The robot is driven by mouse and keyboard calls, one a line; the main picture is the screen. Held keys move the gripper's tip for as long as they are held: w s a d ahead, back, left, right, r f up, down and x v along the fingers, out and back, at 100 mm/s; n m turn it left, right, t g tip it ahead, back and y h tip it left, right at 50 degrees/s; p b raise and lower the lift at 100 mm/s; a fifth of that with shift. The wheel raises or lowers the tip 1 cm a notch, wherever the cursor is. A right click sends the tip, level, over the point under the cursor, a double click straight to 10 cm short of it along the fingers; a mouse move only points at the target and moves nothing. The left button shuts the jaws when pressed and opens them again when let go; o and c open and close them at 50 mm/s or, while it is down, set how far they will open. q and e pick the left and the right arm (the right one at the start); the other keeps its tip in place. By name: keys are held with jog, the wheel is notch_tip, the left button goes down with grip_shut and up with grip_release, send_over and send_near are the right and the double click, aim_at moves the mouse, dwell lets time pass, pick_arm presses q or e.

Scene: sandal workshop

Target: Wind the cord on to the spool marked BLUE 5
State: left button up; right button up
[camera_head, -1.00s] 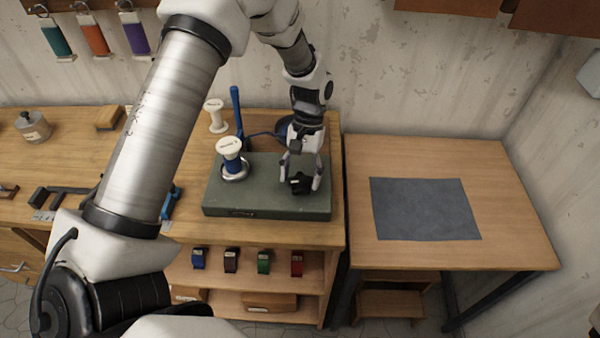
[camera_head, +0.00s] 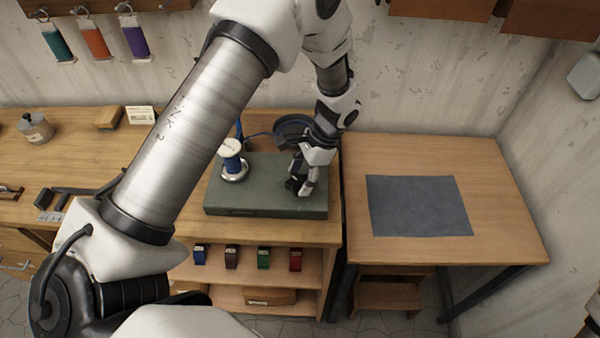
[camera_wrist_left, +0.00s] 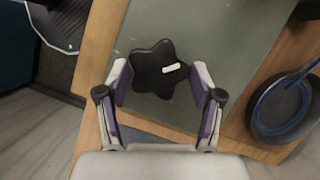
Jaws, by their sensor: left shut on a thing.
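A spool (camera_head: 231,163) with white ends and blue cord around its core stands upright on the left of a green winder base (camera_head: 255,204). The writing on its top is too small to read. A black star-shaped knob (camera_head: 292,184) is at the right of the base; it also shows in the left wrist view (camera_wrist_left: 156,72). My left gripper (camera_head: 301,187) is shut on the knob, one finger on either side of it. A dark round dish (camera_head: 293,121) stands behind the base, partly hidden by my arm; blue cord lies in it in the left wrist view (camera_wrist_left: 292,128). My right gripper is out of view.
A side table (camera_head: 495,215) with a grey mat (camera_head: 420,207) stands to the right and is otherwise bare. Several small coloured items lie on the shelf (camera_head: 215,276) below the bench. Coloured cord hanks (camera_head: 96,40) hang on the wall.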

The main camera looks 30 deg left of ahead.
pick_arm(q)
jog(key=m+t+y, duration=0.1)
jog(key=m, duration=0.2)
jog(key=shift+s+d+m, duration=0.1)
jog(key=shift+m, duration=0.3)
jog(key=shift+f+m+t+y, duration=0.1)
jog(key=shift+m+t+y, duration=0.2)
jog(key=shift+m, duration=0.6)
jog(key=shift+s+d+m+t, duration=0.1)
jog(key=shift+m+t, duration=0.2)
jog(key=shift+m, duration=0.6)
jog(key=shift+f+m+t+b, duration=0.15)
jog(key=shift+m+t+b, duration=0.35)
jog(key=shift+m, duration=0.4)
jog(key=shift+s+m+t+b, duration=0.1)
jog(key=shift+m+t+b, duration=0.3)
jog(key=shift+m+b, duration=0.7)
jog(key=shift+m+t+b, duration=0.3)
jog(key=shift+m+b, duration=0.4)
jog(key=shift+m, duration=0.4)
jog(key=shift+r, duration=0.2)
jog(key=o, duration=1.1)
